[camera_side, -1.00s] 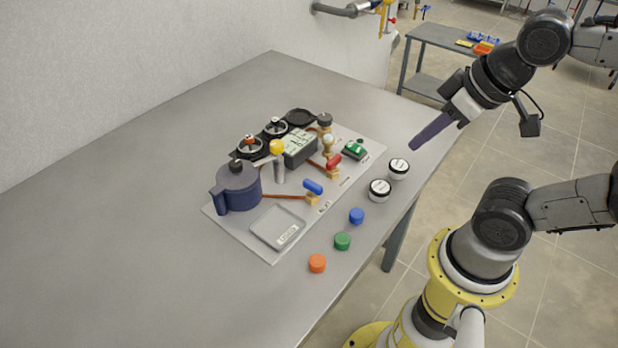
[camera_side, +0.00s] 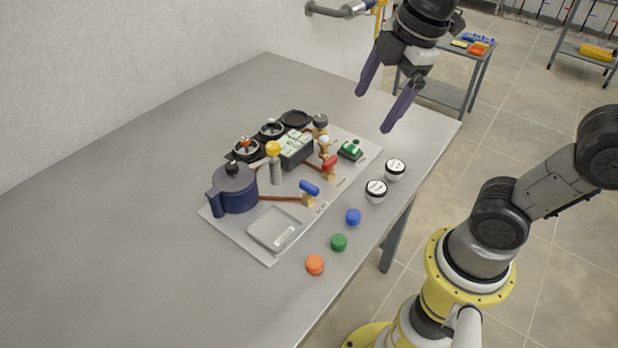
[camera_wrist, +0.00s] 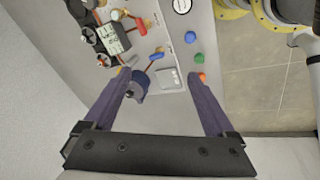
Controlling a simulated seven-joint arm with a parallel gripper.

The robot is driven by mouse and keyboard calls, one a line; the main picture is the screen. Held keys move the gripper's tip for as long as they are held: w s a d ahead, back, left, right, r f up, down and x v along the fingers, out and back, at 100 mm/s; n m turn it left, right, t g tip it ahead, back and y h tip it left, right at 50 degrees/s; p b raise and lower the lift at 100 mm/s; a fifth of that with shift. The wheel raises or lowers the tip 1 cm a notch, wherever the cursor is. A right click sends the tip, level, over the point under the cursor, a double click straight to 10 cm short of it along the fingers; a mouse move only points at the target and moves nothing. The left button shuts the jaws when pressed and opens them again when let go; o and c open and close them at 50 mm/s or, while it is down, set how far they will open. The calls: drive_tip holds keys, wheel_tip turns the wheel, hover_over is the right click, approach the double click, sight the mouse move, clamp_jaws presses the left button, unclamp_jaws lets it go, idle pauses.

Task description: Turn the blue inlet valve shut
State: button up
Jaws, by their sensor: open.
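The blue inlet valve has a blue handle (camera_side: 309,187) on a brass body at the front edge of the plate exchanger board (camera_side: 240,230). In the wrist view the blue handle (camera_wrist: 156,56) shows beyond my fingertips, near the picture's upper middle. A copper-coloured pipe runs from the valve to the dark blue pot (camera_side: 234,188). My gripper (camera_side: 374,112) is open and empty, high above the far right part of the table, well apart from the valve. In the wrist view my gripper (camera_wrist: 162,82) shows two widely spread purple fingers.
A red-handled valve (camera_side: 329,163) and a yellow-knobbed post (camera_side: 273,149) stand near the blue valve. White-topped round pieces (camera_side: 376,190) and blue, green (camera_side: 339,242) and orange caps lie in front of the board. The table's left side is clear.

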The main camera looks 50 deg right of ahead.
drive_tip(key=w+a+f+n+g, duration=0.25)
drive_tip(key=w+n, duration=0.25)
drive_tip(key=w, duration=0.3)
drive_tip(key=g, duration=0.1)
approach(309, 184)
wheel_tip(309, 184, down, 8)
drive_tip(key=shift+a+f, duration=0.15)
drive_tip(key=shift+f, duration=0.1)
drive_tip(key=c, duration=1.4)
